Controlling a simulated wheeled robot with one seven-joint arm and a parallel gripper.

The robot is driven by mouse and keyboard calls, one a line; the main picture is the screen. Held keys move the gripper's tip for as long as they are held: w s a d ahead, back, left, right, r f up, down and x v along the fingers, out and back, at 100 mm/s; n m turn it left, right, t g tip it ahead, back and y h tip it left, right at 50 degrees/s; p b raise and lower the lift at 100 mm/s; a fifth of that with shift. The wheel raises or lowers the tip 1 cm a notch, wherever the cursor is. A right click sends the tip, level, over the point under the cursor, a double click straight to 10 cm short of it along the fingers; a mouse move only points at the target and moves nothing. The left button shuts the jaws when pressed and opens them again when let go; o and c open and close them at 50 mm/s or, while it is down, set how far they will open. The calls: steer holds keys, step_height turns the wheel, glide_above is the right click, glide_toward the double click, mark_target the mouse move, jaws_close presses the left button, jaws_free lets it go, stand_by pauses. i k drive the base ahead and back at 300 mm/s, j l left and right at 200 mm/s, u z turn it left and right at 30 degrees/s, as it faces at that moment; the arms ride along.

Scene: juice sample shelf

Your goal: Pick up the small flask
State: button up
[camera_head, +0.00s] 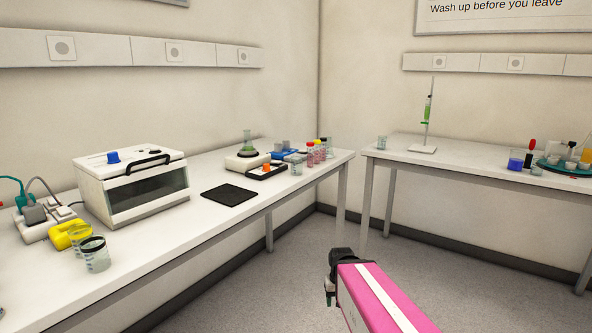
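A small glass flask (248,146) with a narrow neck and dark contents at its bottom stands upright on a white stirrer-like device (240,162) on the left bench. My gripper (329,293) is black, at the end of my pink and white arm. It hangs over the floor in front of the gap between the two benches, well apart from the flask. Its fingers are small and seen from behind, so I cannot tell whether they are open. Nothing held shows in it.
The left bench (175,228) also carries a white box device (134,184), a black mat (230,194), beakers (95,256) and several capped bottles (311,156) right of the flask. The right bench (470,158) holds a stand (424,148). The floor (270,285) is clear.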

mark_target(247, 146)
steer(key=i+j+z, duration=0.1)
steer(key=i+j, duration=0.15)
steer(key=i+j+z, duration=0.1)
steer(key=i+j, duration=0.15)
steer(key=j, duration=0.25)
steer(key=i+j, duration=0.25)
steer(key=j, duration=0.15)
steer(key=k+l, duration=0.1)
steer(key=l, duration=1.4)
steer(key=k+z, duration=0.05)
